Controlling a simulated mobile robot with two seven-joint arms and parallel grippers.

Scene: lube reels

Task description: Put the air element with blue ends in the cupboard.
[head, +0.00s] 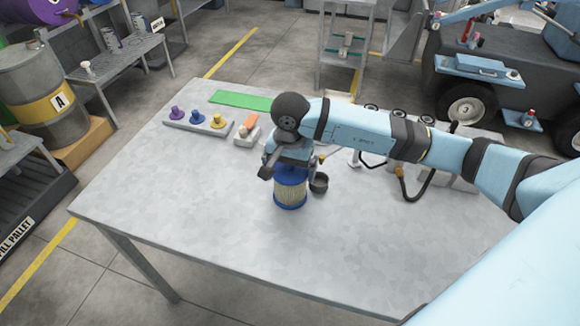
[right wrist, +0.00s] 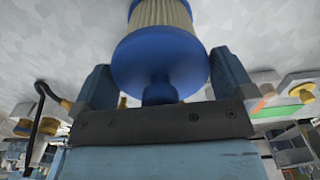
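The air element (head: 290,190) stands upright on the grey table, with a pleated cream middle and blue ends. In the right wrist view its blue end (right wrist: 160,58) faces me, with a small blue knob at its centre. My right gripper (head: 290,164) is over its top, pointing down. In the right wrist view the gripper (right wrist: 163,82) has its fingers wide apart on either side of the blue end, with the knob clear between them. Any contact at the cap's edges is hard to tell. My left gripper is out of view. I cannot make out a cupboard.
A small dark cup (head: 319,183) stands close beside the element. A tray (head: 180,126) with purple, blue and yellow parts and a green mat (head: 241,101) lie at the back left. A hose (head: 412,196) lies to the right. The table's front and left are clear.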

